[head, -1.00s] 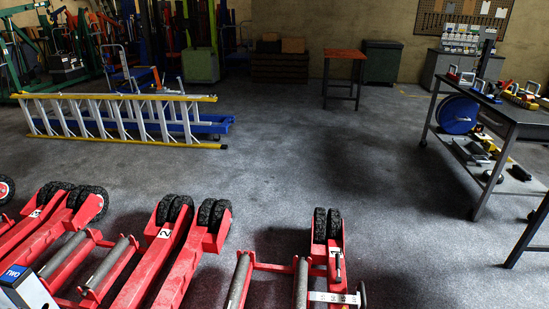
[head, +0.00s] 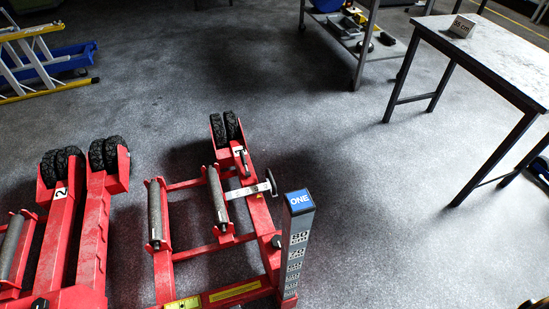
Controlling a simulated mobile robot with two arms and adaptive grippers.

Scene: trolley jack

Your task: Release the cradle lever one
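The red trolley jack (head: 262,222) marked by a post with a blue ONE sign (head: 299,202) stands on the floor at lower centre. It has two grey rollers, one on the left (head: 155,212) and one on the right (head: 217,195). A small dark lever handle (head: 244,162) stands on its right arm, just behind the twin black wheels (head: 226,129). A pale marked plate (head: 247,190) crosses that arm and ends near a dark round part (head: 271,183). I cannot tell which part is the cradle lever. Neither of my grippers is in view.
A second red jack marked 2 (head: 93,235) stands close on the left. The floor (head: 390,220) right of the post is clear.

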